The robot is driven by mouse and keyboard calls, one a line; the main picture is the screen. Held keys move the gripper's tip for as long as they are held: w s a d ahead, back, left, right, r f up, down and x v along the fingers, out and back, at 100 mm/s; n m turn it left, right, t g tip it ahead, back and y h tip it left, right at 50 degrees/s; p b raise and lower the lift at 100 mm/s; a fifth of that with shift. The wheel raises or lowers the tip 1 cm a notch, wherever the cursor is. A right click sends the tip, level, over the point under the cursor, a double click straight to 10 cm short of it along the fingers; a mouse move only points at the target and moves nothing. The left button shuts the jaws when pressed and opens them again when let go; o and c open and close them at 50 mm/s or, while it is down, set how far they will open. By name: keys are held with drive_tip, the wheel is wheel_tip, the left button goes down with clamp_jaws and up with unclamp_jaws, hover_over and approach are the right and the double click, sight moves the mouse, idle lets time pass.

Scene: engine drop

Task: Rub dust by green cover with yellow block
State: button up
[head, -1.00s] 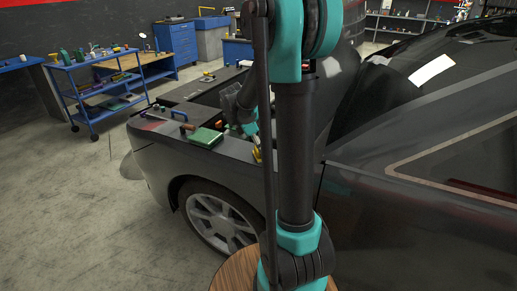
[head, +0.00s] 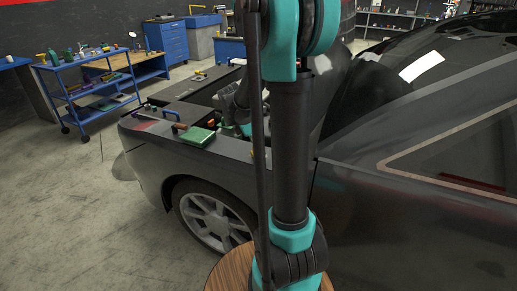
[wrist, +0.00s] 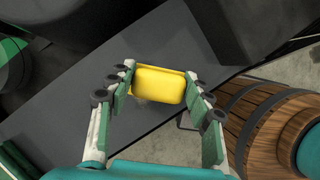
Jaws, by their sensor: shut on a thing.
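My gripper (wrist: 158,82) is shut on the yellow block (wrist: 158,86), with one finger on each side, above the dark grey car fender (wrist: 110,75). A small pale smudge, possibly dust, shows at the block's lower left edge. I cannot tell whether the block touches the surface. In the head view my arm hides most of the gripper, and only a sliver of yellow shows beside it. The green cover (head: 196,136) lies on the fender's top, left of my arm. A green edge also shows at the lower left of the wrist view.
A hammer-like tool and small items lie near the cover on the car (head: 160,155). The open engine bay is behind. A wooden barrel (wrist: 262,122) stands beside the fender. A blue tool cart (head: 100,90) is at the far left. The floor at left is clear.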

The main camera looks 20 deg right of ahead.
sight(251, 152)
drive_tip(key=shift+w+a, duration=1.2)
idle(0.3)
drive_tip(key=shift+s+d, duration=1.2)
drive_tip(key=shift+d, duration=0.05)
drive_tip(key=shift+w+d+r, duration=0.1)
drive_tip(key=shift+w+d, duration=0.05)
idle(0.4)
